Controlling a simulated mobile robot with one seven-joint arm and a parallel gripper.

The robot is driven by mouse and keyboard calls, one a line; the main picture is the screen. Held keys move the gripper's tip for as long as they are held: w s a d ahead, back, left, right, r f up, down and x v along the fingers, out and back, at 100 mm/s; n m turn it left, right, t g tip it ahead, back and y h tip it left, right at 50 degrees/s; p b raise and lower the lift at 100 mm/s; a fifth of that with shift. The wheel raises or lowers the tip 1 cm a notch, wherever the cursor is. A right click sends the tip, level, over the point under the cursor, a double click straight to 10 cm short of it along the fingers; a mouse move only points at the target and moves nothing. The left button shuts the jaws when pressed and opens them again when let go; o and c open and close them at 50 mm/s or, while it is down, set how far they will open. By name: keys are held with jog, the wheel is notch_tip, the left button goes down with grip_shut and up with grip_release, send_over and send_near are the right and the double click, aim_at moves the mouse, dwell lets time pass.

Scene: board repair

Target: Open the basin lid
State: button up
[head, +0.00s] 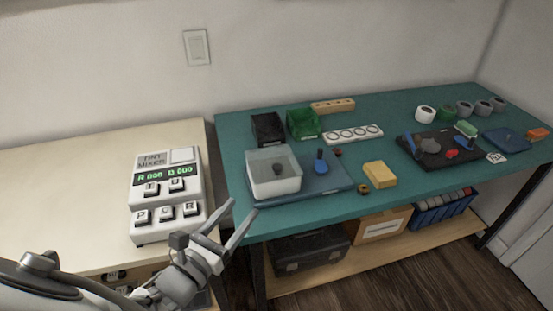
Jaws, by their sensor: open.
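The basin (274,187) is a whitish box at the left of the teal workbench, standing on a blue base plate. Its lid (271,160) looks like a clear or grey panel over the top, with a dark knob-like thing (278,170) at its middle. I cannot tell from here whether the panel lies fully flat on the rim. My gripper (238,219) is open and empty, in front and to the left of the basin, apart from it, its fingers pointing up and right.
A blue-handled thing (320,161) is right of the basin. Black (267,128) and green bins (303,123) stand behind it. A yellow block (380,174) lies to the right.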

aim_at(275, 170)
jog(key=b+x, duration=0.4)
jog(key=x, duration=1.2)
jog(key=shift+w+d, duration=0.2)
jog(key=shift+w, duration=0.1)
jog(key=shift+c, duration=0.2)
grip_shut()
dwell(0.4)
